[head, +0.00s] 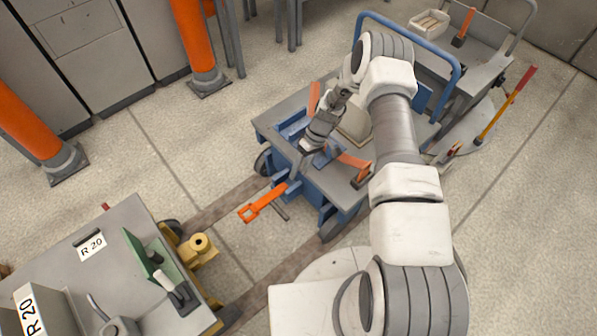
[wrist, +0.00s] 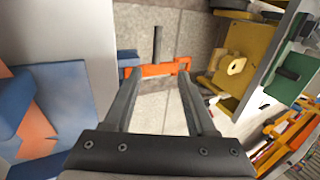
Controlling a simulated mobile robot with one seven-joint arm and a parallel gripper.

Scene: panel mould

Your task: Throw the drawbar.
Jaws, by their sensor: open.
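The orange drawbar (head: 262,204) sticks out low from the front of the blue cart (head: 340,192) toward the lower left. Its free end has an open eye. In the wrist view the drawbar (wrist: 160,69) runs crosswise just beyond my fingertips. My gripper (head: 302,172) is above the front edge of the cart, pointing down. In the wrist view my gripper (wrist: 157,80) is open with nothing between its fingers. I cannot tell whether a finger touches the bar. A yellow coupling (head: 198,248) on the R 20 unit (head: 75,262) faces the drawbar, with a floor gap between.
The cart has a blue handrail (head: 410,42) and orange parts on its deck. A second cart with a white box (head: 429,22) stands at upper right. Orange posts (head: 194,38) stand at upper left. The floor left of the blue cart is clear.

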